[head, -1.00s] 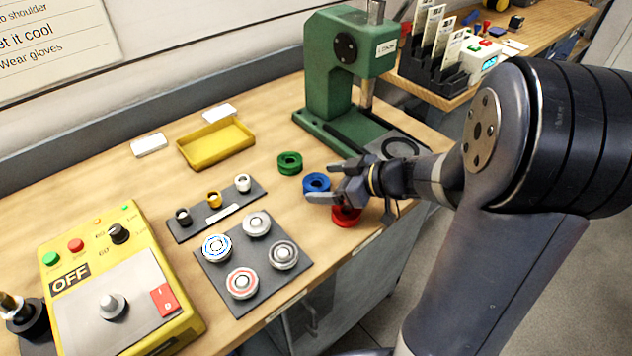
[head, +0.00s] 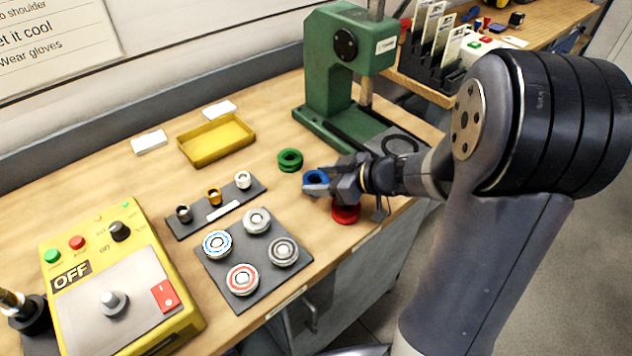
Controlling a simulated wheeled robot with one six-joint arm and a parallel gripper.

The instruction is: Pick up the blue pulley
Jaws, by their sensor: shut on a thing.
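The blue pulley (head: 316,177) is a small blue ring on the right part of the wooden bench, partly hidden by my gripper. My gripper (head: 318,185) comes in from the right and is shut on the blue pulley, with its fingers around it. I cannot tell whether the pulley still touches the bench.
A green pulley (head: 290,160) lies just behind, and a red pulley (head: 345,213) lies in front, close under my gripper. A green press (head: 335,75) stands behind. A grey mat (head: 240,297) with several bearings lies to the front left. A yellow tray (head: 217,140) lies farther back.

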